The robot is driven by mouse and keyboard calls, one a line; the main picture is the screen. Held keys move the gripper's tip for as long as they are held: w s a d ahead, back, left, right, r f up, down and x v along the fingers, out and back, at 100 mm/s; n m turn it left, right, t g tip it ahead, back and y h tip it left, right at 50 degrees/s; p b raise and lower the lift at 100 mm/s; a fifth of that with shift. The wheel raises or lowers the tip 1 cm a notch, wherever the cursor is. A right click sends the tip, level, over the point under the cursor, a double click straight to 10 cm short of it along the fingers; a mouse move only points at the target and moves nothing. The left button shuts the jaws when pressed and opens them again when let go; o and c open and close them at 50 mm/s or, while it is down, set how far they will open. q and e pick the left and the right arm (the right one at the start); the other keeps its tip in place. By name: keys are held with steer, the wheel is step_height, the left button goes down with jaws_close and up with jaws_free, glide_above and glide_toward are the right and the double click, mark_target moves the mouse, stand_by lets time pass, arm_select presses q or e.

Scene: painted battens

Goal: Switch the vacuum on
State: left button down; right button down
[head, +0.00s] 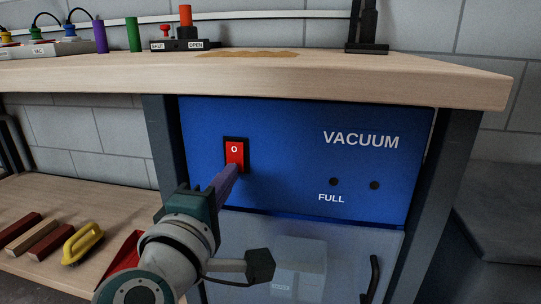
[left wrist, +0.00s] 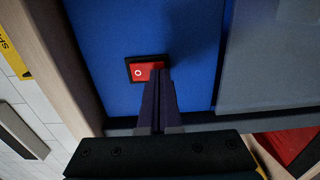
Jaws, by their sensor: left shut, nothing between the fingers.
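The vacuum (head: 290,185) is a blue panel under the workbench, lettered VACUUM, with two dark round lamps and the word FULL. Its red rocker switch (head: 235,150) sits in a black frame at the panel's left and shows a white O on its upper part. My left gripper (head: 234,168) is shut and empty, its fingertips at the lower part of the switch. In the left wrist view the fingertips (left wrist: 158,72) overlap one end of the switch (left wrist: 141,73); whether they touch it I cannot tell. The switch's lower part is hidden behind them. My right gripper is not in view.
The wooden bench top (head: 400,75) overhangs the panel. A translucent door (head: 340,250) with a dark handle (head: 371,280) is below. On the lower shelf (head: 30,200) at left lie painted battens (head: 35,240), a yellow-handled brush (head: 84,243) and a red dustpan (head: 122,260).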

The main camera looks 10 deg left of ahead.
arm_select(q)
steer(key=shift+w, duration=0.4)
steer(key=s+p, duration=0.2)
steer(key=s, duration=0.5)
stand_by(0.6)
steer(key=shift+a, duration=0.1)
